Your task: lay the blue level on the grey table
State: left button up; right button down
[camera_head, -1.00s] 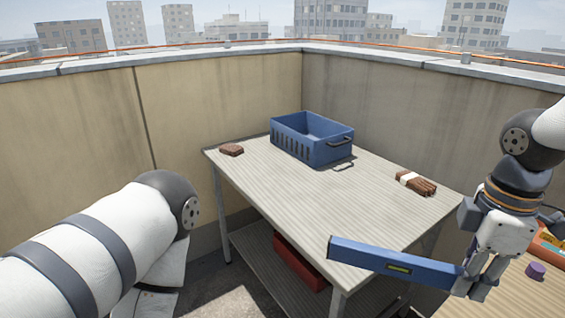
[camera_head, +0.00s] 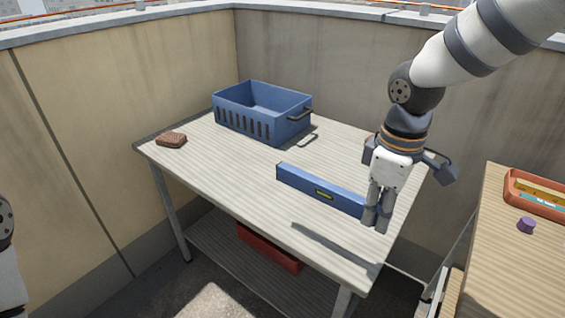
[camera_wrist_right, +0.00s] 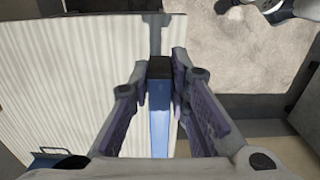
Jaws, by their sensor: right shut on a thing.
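The blue level (camera_head: 318,189) is held near its right end by my right gripper (camera_head: 376,218), which is shut on it. It hangs over the right front part of the grey table (camera_head: 225,187), with its shadow apart from it on the tabletop, so it is above the surface. In the right wrist view, the level (camera_wrist_right: 160,118) runs between the two fingers (camera_wrist_right: 160,100), with the ribbed tabletop (camera_wrist_right: 60,75) below. My left gripper is out of view; only a bit of my left arm shows at the left edge.
A blue crate (camera_head: 262,128) stands at the table's back, and a brown brick-like block (camera_head: 171,140) at its left corner. A red box (camera_head: 268,248) is on the lower shelf. A wooden table (camera_head: 510,265) at right holds an orange tray (camera_head: 537,205) and a purple piece (camera_head: 525,225).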

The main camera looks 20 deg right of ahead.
jog(key=w+f+b, duration=0.3)
jog(key=w+f, duration=0.3)
jog(key=w, duration=0.3)
jog(key=b, duration=0.1)
send_over(334, 219)
jog(key=f, duration=0.4)
jog(key=shift+s, duration=0.3)
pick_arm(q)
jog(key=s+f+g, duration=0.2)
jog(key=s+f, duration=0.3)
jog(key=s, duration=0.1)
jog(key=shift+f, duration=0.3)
pick_arm(e)
jog(key=shift+w+f, duration=0.15)
jog(key=shift+f, duration=0.6)
jog(key=shift+w+f, duration=0.1)
jog(key=shift+f, duration=0.65)
jog(key=shift+f, duration=0.2)
jog(key=c, duration=1.5)
grip_release()
